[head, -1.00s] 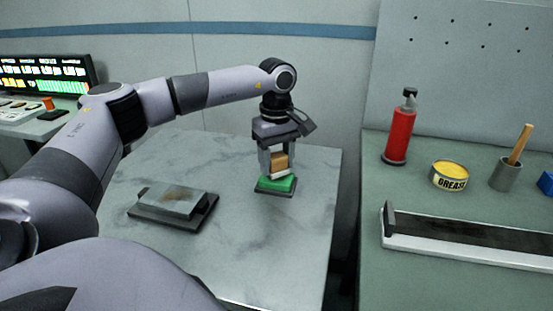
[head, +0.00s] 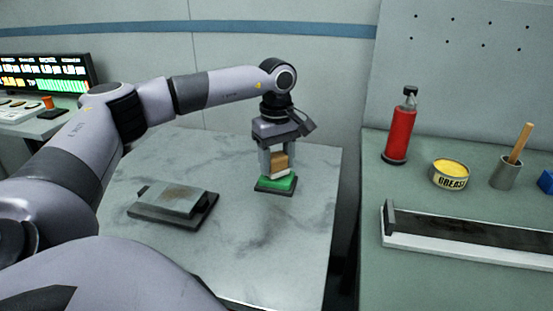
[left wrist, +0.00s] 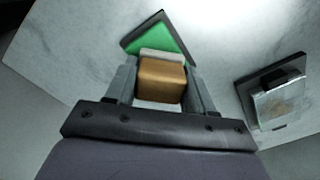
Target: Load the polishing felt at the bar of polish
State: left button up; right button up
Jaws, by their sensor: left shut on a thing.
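My left gripper (head: 277,163) points down and is shut on the polishing felt, a tan wooden block (head: 280,161) with a pale felt layer (head: 281,173) underneath. The felt is at the top of the green bar of polish (head: 276,184), which sits on a dark base on the marbled table. In the head view the felt appears to touch the bar. In the left wrist view the block (left wrist: 161,80) sits between the fingers, with the green bar (left wrist: 150,38) beyond it, partly hidden. My right gripper is not in view.
A grey metal block on a dark plate (head: 174,201) lies to the left on the marbled table (head: 270,245). On the green bench at the right are a red bottle (head: 400,135), a grease tin (head: 450,176), a grey cup (head: 506,174) and a long dark-topped rail (head: 470,237).

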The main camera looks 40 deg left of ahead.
aim_at(277, 155)
pick_arm(q)
jog(key=shift+f, duration=0.35)
dwell(1.6)
notch_tip(277, 155, up, 7)
jog(key=p, duration=0.6)
jog(key=shift+d, duration=0.1)
dwell(0.9)
